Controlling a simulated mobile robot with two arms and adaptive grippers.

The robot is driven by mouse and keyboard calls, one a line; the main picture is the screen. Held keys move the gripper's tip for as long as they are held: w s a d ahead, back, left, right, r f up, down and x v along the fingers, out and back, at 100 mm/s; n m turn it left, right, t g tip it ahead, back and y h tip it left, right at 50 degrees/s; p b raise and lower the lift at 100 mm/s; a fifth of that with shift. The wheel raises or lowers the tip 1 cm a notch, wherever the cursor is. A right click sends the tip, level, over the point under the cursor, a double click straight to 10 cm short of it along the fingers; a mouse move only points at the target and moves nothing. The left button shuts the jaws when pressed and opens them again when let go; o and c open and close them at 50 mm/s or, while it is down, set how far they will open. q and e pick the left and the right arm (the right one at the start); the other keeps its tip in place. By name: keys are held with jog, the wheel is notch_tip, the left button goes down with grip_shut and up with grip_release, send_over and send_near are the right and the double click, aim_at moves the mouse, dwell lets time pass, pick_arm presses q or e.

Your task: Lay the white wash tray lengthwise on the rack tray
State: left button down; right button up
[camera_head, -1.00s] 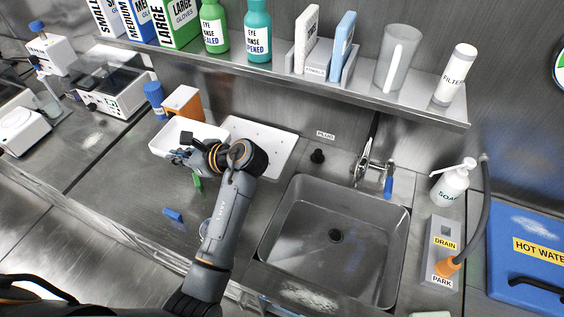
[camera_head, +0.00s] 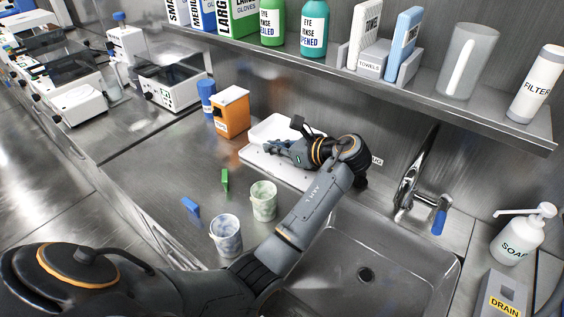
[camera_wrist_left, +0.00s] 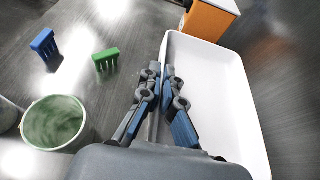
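The white wash tray (camera_head: 268,128) is over the far part of the flat white rack tray (camera_head: 262,163) in the head view. I cannot tell whether it rests on it or hangs just above. My left gripper (camera_head: 280,148) is at the wash tray's near side, partly hiding both trays. In the left wrist view the gripper's fingers (camera_wrist_left: 162,88) lie on either side of the wash tray's (camera_wrist_left: 215,85) long wall, shut on it. The tray looks empty there. My right gripper is in neither view.
An orange box (camera_head: 231,112) and a blue-capped bottle (camera_head: 206,96) stand left of the trays. Two marbled cups (camera_head: 264,203) (camera_head: 226,238), a green rack (camera_head: 225,180) and a blue one (camera_head: 191,208) are in front. The sink (camera_head: 375,262) is right; a shelf (camera_head: 400,95) overhangs behind.

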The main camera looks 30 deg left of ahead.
pick_arm(q)
jog(key=b, duration=0.1)
send_over(279, 168)
notch_tip(279, 168, down, 6)
jog(key=shift+w+f, duration=0.1)
jog(key=shift+f, duration=1.55)
jog(key=c, duration=1.5)
grip_release()
jog(key=shift+f, duration=0.15)
jog(key=shift+d+r, duration=0.15)
jog(key=shift+r, duration=0.05)
jog(key=v, duration=1.1)
jog(key=shift+d+r, duration=0.1)
jog(key=shift+d, duration=0.2)
